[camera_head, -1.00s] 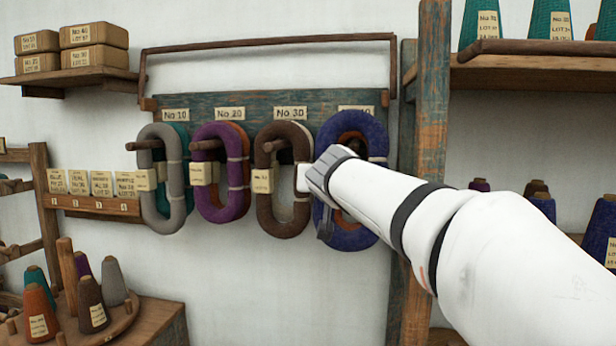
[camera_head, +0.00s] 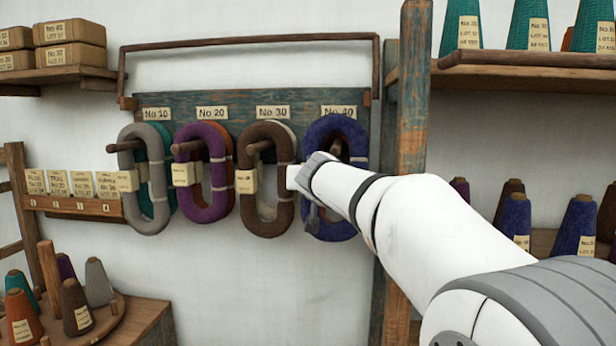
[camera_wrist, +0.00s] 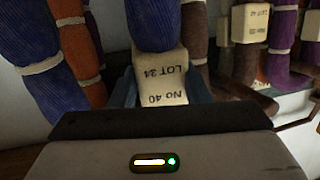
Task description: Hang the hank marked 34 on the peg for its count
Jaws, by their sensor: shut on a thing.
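A blue hank (camera_head: 313,150) with pale ties hangs upright in front of the board, below the No 40 label (camera_head: 339,110). My gripper (camera_head: 310,186) is shut on its cream tag at the ring's lower left side. In the wrist view the tag (camera_wrist: 163,78), upside down, reads No 40, LOT 34, and sits between the fingers. The No 40 peg (camera_head: 337,147) shows within the ring's opening. I cannot tell how far it reaches through, or whether it bears the hank. My arm hides the ring's lower right.
Left of it, brown (camera_head: 265,212), purple (camera_head: 216,200) and grey (camera_head: 130,160) hanks hang on the No 30, No 20 and No 10 pegs, others behind them. A wooden post (camera_head: 412,120) stands close on the right, beside shelves of cones. Bare wall lies below.

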